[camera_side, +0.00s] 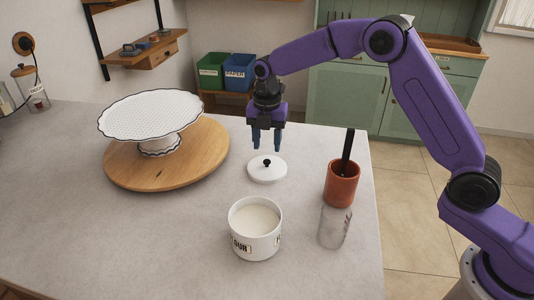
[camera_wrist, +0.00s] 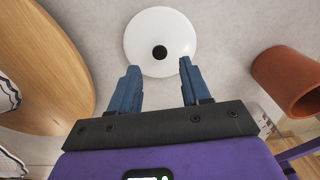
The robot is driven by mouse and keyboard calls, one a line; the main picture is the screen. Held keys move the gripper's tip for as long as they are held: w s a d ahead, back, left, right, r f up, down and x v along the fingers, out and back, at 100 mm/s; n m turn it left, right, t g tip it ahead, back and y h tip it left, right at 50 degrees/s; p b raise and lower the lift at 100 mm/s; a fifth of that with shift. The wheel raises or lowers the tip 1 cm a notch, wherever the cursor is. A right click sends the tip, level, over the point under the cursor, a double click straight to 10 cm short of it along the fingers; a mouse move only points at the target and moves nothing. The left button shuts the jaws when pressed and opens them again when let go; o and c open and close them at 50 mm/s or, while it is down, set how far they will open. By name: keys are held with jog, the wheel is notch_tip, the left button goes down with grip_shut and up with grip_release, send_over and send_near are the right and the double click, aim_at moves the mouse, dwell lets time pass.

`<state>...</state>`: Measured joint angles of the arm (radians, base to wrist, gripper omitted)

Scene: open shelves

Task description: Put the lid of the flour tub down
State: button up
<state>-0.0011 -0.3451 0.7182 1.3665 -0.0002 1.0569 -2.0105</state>
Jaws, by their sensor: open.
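The white round lid (camera_side: 267,170) with a black knob lies on the grey counter behind the flour tub. It also shows in the wrist view (camera_wrist: 160,30), knob up, just beyond the fingertips. The white flour tub (camera_side: 255,236) stands uncovered nearer the front, with pale flour inside. My gripper (camera_side: 266,146) is open and empty above the lid, its blue fingers pointing down. In the wrist view my gripper (camera_wrist: 157,72) has its fingers apart, with nothing between them.
A terracotta pot (camera_side: 341,186) with a dark handle and a clear glass jar (camera_side: 334,228) stand right of the tub. A round wooden board (camera_side: 206,160) carrying a white cake stand (camera_side: 150,113) is at the left. The front left counter is clear.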

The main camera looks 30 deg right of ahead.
aim_at(267, 161)
notch_tip(267, 161, up, 6)
jog(key=r, duration=0.1)
jog(key=s+a+r+m, duration=0.2)
jog(key=s+m, duration=0.1)
jog(key=s, duration=0.5)
jog(key=s+d+f+m, duration=0.1)
jog(key=s+d+m, duration=0.2)
jog(key=s, duration=0.7)
jog(key=s+d+f+m, duration=0.1)
jog(key=s+d+m, duration=0.3)
jog(key=s, duration=0.7)
jog(key=s+d+f+m, duration=0.1)
jog(key=s+d+m, duration=0.3)
jog(key=s, duration=0.7)
jog(key=shift+d+f, duration=0.2)
jog(key=shift+d, duration=0.45)
